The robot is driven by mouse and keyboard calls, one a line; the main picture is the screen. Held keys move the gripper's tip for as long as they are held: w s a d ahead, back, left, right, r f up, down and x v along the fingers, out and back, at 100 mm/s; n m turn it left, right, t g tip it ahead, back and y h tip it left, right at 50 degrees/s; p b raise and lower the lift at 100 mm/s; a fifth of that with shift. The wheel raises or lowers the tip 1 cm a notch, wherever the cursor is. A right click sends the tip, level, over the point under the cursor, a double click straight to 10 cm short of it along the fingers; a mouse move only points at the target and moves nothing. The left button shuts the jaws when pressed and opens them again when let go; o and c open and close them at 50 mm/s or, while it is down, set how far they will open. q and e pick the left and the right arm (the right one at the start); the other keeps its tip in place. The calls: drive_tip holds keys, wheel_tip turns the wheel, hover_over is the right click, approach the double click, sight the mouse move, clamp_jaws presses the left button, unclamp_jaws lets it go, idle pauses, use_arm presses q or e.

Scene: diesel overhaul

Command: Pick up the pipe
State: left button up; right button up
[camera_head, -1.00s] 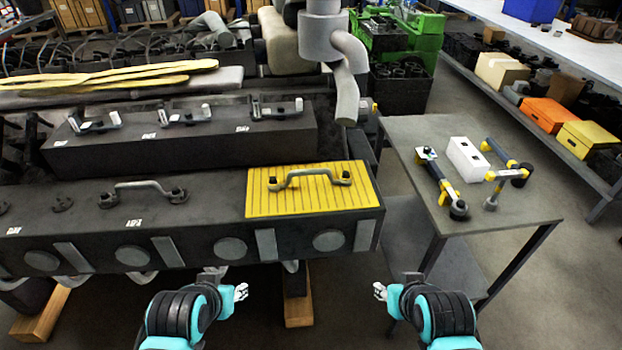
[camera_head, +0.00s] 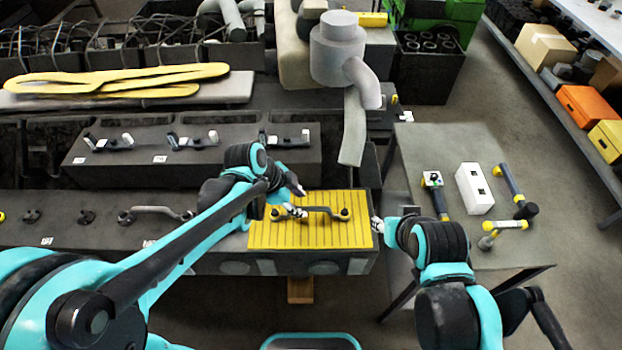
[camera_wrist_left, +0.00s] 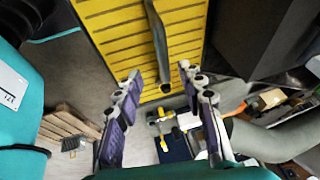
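The pipe (camera_head: 322,210), a grey bar with bent ends, lies on the yellow ribbed mat (camera_head: 278,238) on top of the dark engine block. My left gripper (camera_head: 296,200) is over the left part of the pipe. In the left wrist view, my left gripper (camera_wrist_left: 160,78) is open, with its two fingers apart. The pipe (camera_wrist_left: 159,45) runs between the finger lines just beyond the tips; I cannot tell whether they touch it. My right gripper (camera_head: 377,225) is at the right edge of the mat, apart from the pipe; its fingers are too small to judge.
A grey exhaust elbow (camera_head: 362,80) hangs down behind the mat. A side table (camera_head: 420,150) at the right holds a white box (camera_head: 474,189) and yellow-black tools. Similar bars lie on the dark block (camera_head: 230,160) behind. Floor is free beyond the table.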

sight(309, 208)
use_arm(q)
drive_tip(key=shift+m, duration=0.4)
drive_tip(key=b+x, duration=0.1)
drive_tip(key=x, duration=0.3)
drive_tip(key=b+x, duration=0.1)
drive_tip(key=x, duration=0.3)
drive_tip(key=shift+w+r, duration=0.1)
drive_tip(key=shift+w, duration=0.15)
clamp_jaws()
